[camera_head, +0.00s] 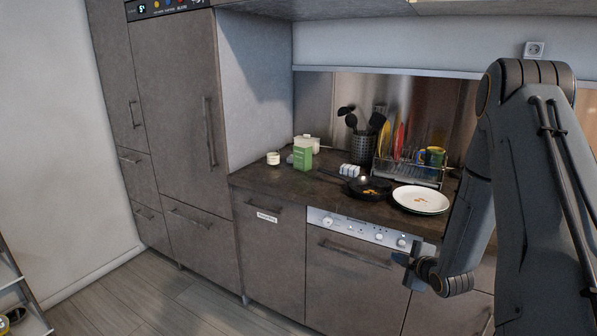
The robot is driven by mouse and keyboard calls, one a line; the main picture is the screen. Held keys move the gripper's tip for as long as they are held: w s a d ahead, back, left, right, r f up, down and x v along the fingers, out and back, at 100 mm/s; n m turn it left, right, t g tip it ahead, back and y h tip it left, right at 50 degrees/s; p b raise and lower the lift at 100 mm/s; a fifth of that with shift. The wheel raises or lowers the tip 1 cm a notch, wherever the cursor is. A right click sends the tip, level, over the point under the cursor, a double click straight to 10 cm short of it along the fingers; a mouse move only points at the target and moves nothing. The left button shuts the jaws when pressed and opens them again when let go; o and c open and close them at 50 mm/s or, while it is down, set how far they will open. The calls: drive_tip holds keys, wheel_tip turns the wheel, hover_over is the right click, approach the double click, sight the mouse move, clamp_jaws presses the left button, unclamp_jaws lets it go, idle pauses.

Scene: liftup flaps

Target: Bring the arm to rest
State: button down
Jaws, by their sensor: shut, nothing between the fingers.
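My arm (535,200) fills the right side of the view. It rises to a bent joint at the top right, then folds down. My gripper (412,268) hangs at the lower end, in front of the dishwasher's control panel (365,229), near its right end. The gripper is small in the view. Its fingers are shut with nothing held between them. I cannot tell how far it is from the dishwasher front.
The dark counter (262,179) carries a pan (370,188), white plates (420,200), a green box (302,154) and a dish rack (408,171). A tall cabinet (180,110) stands left. The floor (165,295) at left is clear beyond a ladder (20,290).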

drive_tip(key=s+a+r+m+g, duration=0.4)
drive_tip(key=s+a+m, duration=0.1)
drive_tip(key=s, duration=0.5)
drive_tip(key=s+a+r+m+g, duration=0.3)
drive_tip(key=s+a+r+m, duration=0.1)
drive_tip(key=s, duration=0.6)
drive_tip(key=s+a+r+m+g+h, duration=0.1)
drive_tip(key=s+a+r+m+g, duration=0.3)
drive_tip(key=s+a, duration=0.4)
drive_tip(key=shift+s+a+r+m+g, duration=0.3)
drive_tip(key=shift+s+r+m, duration=0.5)
drive_tip(key=shift+s+r, duration=0.25)
drive_tip(key=shift+f, duration=0.1)
